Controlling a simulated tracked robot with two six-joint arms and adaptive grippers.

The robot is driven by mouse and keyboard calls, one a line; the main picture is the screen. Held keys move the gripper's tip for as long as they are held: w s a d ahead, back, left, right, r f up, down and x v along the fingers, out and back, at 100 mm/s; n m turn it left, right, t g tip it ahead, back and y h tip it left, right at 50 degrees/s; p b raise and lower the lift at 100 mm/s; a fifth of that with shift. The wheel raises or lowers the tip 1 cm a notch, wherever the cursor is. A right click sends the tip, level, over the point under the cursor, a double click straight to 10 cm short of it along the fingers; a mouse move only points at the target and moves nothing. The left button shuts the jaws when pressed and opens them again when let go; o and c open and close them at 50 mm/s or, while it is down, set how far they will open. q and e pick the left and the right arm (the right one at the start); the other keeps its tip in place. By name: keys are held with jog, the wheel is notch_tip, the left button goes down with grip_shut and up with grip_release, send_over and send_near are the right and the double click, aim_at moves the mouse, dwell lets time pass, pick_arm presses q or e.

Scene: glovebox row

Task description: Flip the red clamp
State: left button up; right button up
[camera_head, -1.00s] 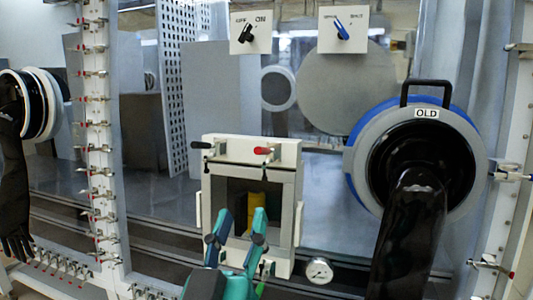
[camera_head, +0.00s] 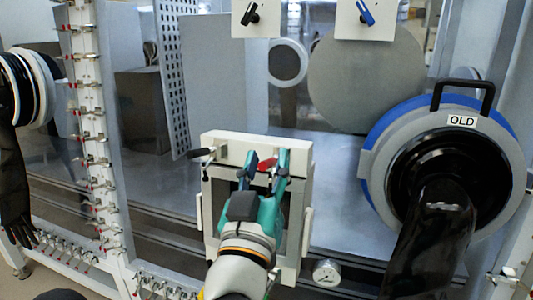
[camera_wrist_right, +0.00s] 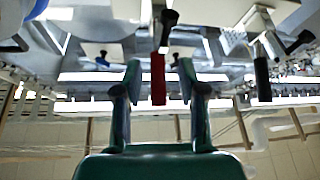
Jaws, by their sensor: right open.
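The red clamp (camera_head: 267,164) is on the upper front of the white box frame in the head view. Its red handle (camera_wrist_right: 158,78) also shows in the right wrist view, between the two finger tips. My right gripper (camera_head: 266,156) is teal and open, with one finger on each side of the red handle. In the wrist view a gap shows on both sides of the handle, so the right gripper (camera_wrist_right: 160,76) is around it without visible contact. The gripper's body hides much of the box opening. My left gripper is not in view.
A black-handled clamp (camera_head: 201,153) is at the box's upper left. The OLD port (camera_head: 372,165) with a black glove (camera_head: 432,240) stands close on the right. A gauge (camera_head: 326,271) sits low right of the box. Two switch panels (camera_head: 367,22) (camera_head: 259,20) are above.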

grip_shut()
dwell(0.3)
